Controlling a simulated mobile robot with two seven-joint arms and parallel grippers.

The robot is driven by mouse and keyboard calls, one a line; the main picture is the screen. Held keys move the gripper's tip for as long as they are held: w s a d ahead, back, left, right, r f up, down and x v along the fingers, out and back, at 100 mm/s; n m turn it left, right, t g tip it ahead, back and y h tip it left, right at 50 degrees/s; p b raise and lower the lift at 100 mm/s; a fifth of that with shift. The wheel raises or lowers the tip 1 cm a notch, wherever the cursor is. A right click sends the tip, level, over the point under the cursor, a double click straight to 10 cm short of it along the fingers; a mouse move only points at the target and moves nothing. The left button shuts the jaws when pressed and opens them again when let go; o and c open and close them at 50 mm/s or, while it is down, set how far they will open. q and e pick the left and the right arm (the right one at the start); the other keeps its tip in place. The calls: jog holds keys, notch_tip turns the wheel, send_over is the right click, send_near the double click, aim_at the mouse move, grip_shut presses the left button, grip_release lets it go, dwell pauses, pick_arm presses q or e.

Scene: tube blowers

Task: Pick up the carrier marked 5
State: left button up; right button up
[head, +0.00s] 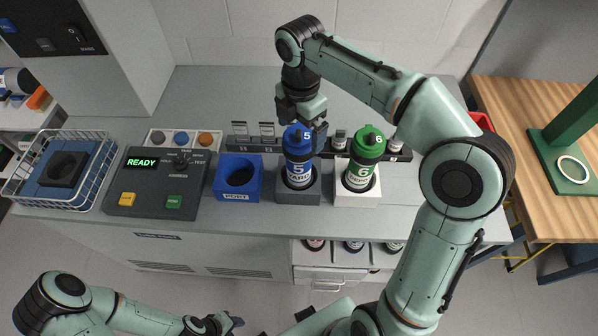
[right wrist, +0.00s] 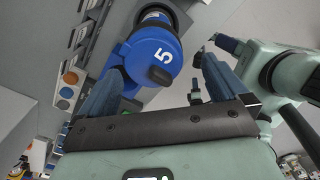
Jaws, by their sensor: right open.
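The carrier marked 5 (head: 298,168) has a blue cap and blue bands. It stands upright in a dark grey holder (head: 298,194) on the bench. My right gripper (head: 302,122) is over its cap from behind, open, with one finger at each side. In the right wrist view, the blue cap (right wrist: 155,52) with a white 5 lies between and just beyond the open fingers (right wrist: 160,78). I cannot tell whether they touch it. My left gripper (head: 222,322) is low at the bottom edge, away from the carriers, its fingers too unclear to read.
A green-capped carrier marked 6 (head: 363,160) stands close to the right in a white holder (head: 357,197). A blue empty port block (head: 238,178) is to the left. A control panel (head: 157,182) reading READY and a wire basket (head: 58,172) stand farther left.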

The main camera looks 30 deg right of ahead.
aim_at(299, 164)
jog(key=shift+w+f, duration=0.2)
jog(key=shift+f, duration=0.45)
jog(key=f, duration=0.4)
jog(key=shift+w+d+f+b, duration=0.1)
jog(key=shift+w+f+b, duration=0.1)
jog(key=shift+f+b, duration=0.15)
jog(key=c, duration=1.3)
jog(key=shift+r, duration=0.1)
jog(key=shift+c, duration=0.4)
jog(key=shift+r, duration=0.1)
